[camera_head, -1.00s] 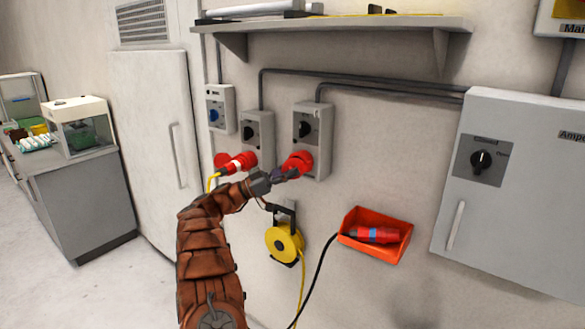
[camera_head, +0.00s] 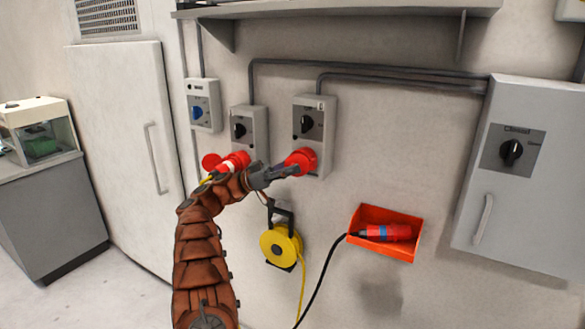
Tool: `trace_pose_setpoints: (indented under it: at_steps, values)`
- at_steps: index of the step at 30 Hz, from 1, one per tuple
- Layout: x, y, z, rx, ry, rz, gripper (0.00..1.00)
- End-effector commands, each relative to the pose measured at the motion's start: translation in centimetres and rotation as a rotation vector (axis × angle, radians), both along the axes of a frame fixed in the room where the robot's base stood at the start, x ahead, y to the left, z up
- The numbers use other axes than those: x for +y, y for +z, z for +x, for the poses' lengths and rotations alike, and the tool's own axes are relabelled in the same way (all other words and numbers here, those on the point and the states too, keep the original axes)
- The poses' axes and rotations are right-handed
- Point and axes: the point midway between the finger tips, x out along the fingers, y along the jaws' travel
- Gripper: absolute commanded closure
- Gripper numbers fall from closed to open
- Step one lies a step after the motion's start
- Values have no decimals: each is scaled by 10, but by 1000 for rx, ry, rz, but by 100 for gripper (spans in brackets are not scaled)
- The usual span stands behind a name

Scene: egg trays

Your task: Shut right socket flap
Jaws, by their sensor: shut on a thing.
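The right socket box (camera_head: 316,105) is grey with a black rotary switch and is fixed to the wall. Its red socket (camera_head: 302,160) sits low on the box, and a red round face or flap shows there; I cannot tell how far the flap is closed. My gripper (camera_head: 284,172) is at the socket's lower left edge with its jaws shut at the red part, which they partly hide. The left socket box (camera_head: 246,126) has a red plug (camera_head: 234,162) in it, with a red flap (camera_head: 211,162) standing out to the left.
An orange bin (camera_head: 410,249) with a red plug (camera_head: 388,233) hangs at the lower right. A yellow cable reel (camera_head: 280,246) hangs below the sockets. A grey cabinet (camera_head: 530,180) is at right, a shelf (camera_head: 350,9) above.

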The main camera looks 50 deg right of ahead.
Motion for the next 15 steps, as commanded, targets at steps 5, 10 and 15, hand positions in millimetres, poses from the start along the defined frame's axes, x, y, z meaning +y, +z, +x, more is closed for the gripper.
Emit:
trace_pose_setpoints:
  at_steps: [5,10,15]
  values:
    - [1,0,-4,-3,-12,0,100]
    - [1,0,-2,-3,-8,-1,49]
    - [1,0,-1,-2,-4,-1,49]
